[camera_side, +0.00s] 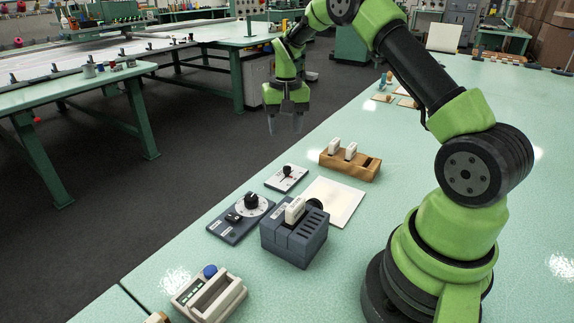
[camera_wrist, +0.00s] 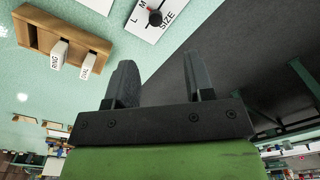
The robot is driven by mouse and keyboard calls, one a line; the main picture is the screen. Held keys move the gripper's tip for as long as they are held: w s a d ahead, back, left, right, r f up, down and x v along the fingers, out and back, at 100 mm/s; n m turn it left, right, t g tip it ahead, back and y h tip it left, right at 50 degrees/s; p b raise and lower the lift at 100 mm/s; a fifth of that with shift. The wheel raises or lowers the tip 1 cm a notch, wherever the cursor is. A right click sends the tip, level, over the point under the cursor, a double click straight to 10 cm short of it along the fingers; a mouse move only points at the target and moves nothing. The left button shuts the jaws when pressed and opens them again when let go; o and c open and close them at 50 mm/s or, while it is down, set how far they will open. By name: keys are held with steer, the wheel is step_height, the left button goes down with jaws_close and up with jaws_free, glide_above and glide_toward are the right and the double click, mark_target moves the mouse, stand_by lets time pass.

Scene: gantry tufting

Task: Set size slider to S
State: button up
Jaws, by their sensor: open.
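The size slider is a white plate (camera_side: 281,184) with a dark knob (camera_side: 287,170) on a short track, lying flat on the table. In the wrist view the plate (camera_wrist: 171,22) is cut off by the top edge, with SIZE, L and M readable. Its knob (camera_wrist: 155,18) stands near the M, but I cannot tell its exact setting; the S is out of view. My gripper (camera_side: 285,126) is open and empty, above and beyond the plate, apart from it. The dark fingers also show in the wrist view (camera_wrist: 160,75).
A wooden holder (camera_side: 366,175) with white RING (camera_wrist: 59,54) and OVAL (camera_wrist: 88,66) pieces stands to the slider's right. A dial panel (camera_side: 229,232), a grey slotted block (camera_side: 286,246), a white sheet (camera_side: 341,204) and a box with a blue button (camera_side: 209,299) are nearby.

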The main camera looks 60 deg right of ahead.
mark_target(287, 167)
steer(key=f, duration=1.1)
steer(key=shift+d+f, duration=0.3)
steer(key=shift+d, duration=0.1)
steer(key=shift+a, duration=0.1)
jaws_close()
